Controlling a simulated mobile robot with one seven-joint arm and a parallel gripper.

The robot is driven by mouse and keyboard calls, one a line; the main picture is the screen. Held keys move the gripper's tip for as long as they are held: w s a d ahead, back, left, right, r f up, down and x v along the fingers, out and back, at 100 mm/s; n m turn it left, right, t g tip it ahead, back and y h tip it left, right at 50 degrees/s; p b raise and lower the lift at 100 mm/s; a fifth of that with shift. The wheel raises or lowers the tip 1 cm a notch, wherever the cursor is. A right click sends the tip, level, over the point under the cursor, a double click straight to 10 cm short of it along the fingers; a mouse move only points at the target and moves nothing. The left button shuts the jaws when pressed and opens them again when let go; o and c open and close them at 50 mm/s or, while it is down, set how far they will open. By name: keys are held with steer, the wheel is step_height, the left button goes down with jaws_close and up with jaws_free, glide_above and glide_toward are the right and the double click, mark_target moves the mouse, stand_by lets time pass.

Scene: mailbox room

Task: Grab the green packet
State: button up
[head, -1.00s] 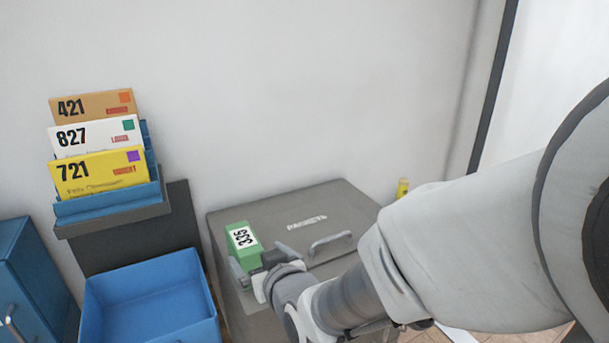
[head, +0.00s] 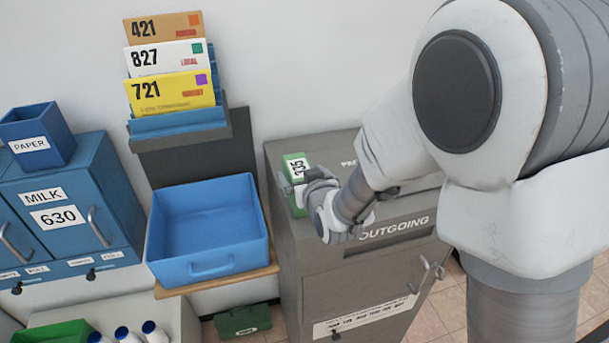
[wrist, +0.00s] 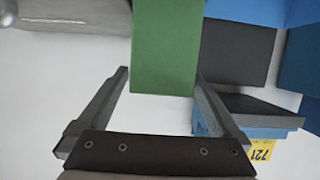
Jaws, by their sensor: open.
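The green packet (head: 294,164), with a white label reading 335, stands on the left part of the grey outgoing box's top. My gripper (head: 299,184) is at the packet's near side and hides part of it. In the wrist view, the plain green face of the packet (wrist: 165,45) reaches between the two spread fingertips of my gripper (wrist: 160,76). Gaps show between the packet and the finger bases. The right fingertip looks very near the packet's edge; I cannot tell if it touches.
The grey outgoing box (head: 345,270) has a slot and handle in front. A blue open tray (head: 207,270) stands left of it. A rack with numbered envelopes (head: 172,92) is on the wall behind. Blue cabinets (head: 60,215) stand at left.

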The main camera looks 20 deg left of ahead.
steer(key=shift+x, duration=1.25)
jaws_close()
